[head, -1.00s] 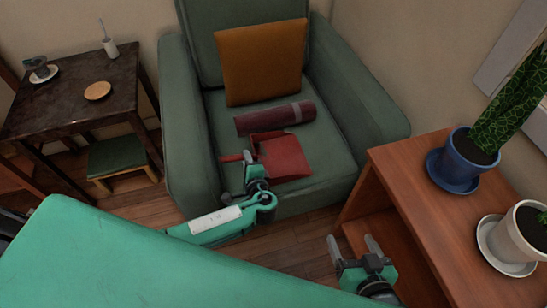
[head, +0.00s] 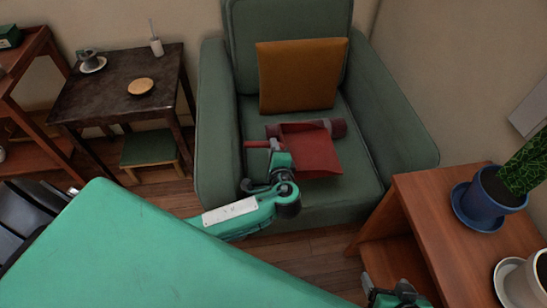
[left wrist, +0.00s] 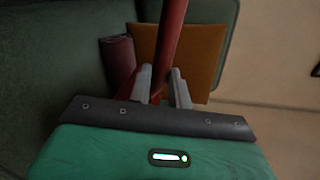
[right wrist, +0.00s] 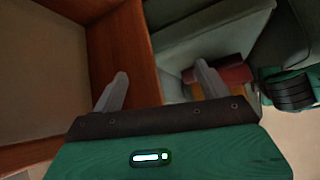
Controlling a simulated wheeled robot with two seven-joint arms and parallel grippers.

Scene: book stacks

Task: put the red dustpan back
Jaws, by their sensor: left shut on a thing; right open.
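The red dustpan (head: 312,152) shows in the head view over the seat of the green armchair, overlapping the dark red roll. My left gripper (head: 272,147) is shut on the dustpan's handle (head: 256,144). I cannot tell whether the pan touches the seat. My right gripper (head: 388,286) is at the bottom edge of the head view, beside the wooden shelf unit. In the right wrist view its fingers (right wrist: 160,88) are wide apart and empty.
The green armchair (head: 400,140) holds an orange cushion (head: 300,75) and the dark red roll (head: 338,128). The wooden shelf unit (head: 425,205) at right bears potted plants (head: 490,200). A dark table (head: 110,95) and a small stool (head: 150,148) stand left. Floor shows in front of the armchair.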

